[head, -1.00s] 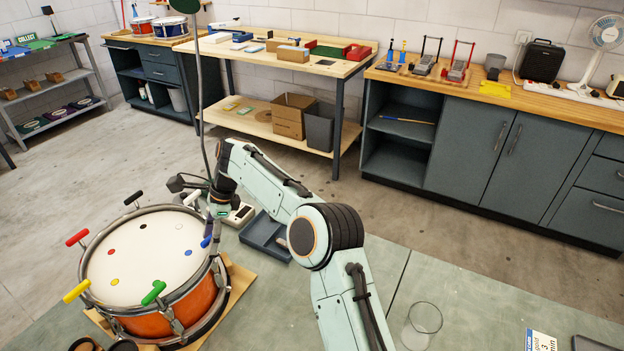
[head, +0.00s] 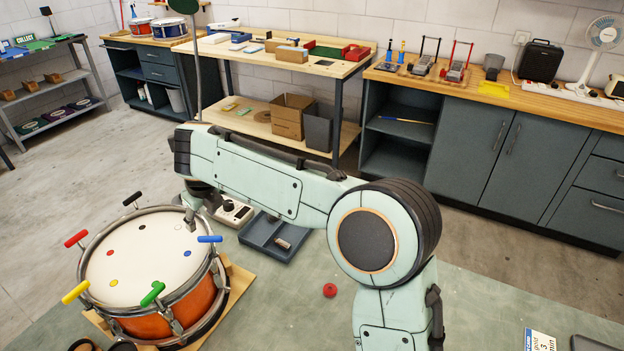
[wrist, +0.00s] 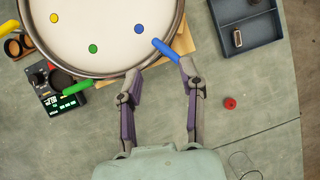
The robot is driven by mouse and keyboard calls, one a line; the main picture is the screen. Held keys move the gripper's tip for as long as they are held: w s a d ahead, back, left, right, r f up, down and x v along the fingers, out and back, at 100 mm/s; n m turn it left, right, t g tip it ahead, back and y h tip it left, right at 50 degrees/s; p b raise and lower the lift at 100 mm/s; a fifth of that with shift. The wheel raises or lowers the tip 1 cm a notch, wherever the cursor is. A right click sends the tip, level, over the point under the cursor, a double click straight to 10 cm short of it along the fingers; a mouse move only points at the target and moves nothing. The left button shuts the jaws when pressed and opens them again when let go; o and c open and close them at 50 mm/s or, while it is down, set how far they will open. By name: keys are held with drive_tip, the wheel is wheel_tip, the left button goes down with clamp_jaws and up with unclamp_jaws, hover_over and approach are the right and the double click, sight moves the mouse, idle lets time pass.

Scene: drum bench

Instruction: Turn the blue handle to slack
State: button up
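The orange drum (head: 165,319) stands on a wooden board with coloured handles around its rim. The blue handle (head: 209,239) lies at the right of the rim in the head view, pointing right. In the wrist view the blue handle (wrist: 166,49) slants down to the right from the rim, near the blue dot (wrist: 139,29). My gripper (wrist: 161,72) is open, its two fingers wide apart. The right fingertip is near the handle's outer end; I cannot tell if they touch. In the head view my arm hides most of the gripper.
The green handle (head: 152,293), yellow handle (head: 76,292), red handle (head: 76,238) and black handle (head: 132,198) ring the drum. A blue-grey tray (head: 268,246) and a red puck (head: 330,290) lie to the right. A digital device (wrist: 62,95) sits left of the gripper.

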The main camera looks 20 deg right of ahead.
drive_tip(key=s+d+r+n+t+h, duration=0.1)
drive_tip(key=s+d+r+n, duration=0.5)
drive_tip(key=d, duration=0.2)
drive_tip(key=s+d+r+n+t+h, duration=0.1)
drive_tip(key=s+d+r+n+h, duration=0.1)
drive_tip(key=s+d+r+n, duration=0.4)
drive_tip(key=d, duration=0.2)
drive_tip(key=shift+d+r, duration=0.35)
drive_tip(key=shift+d, duration=0.05)
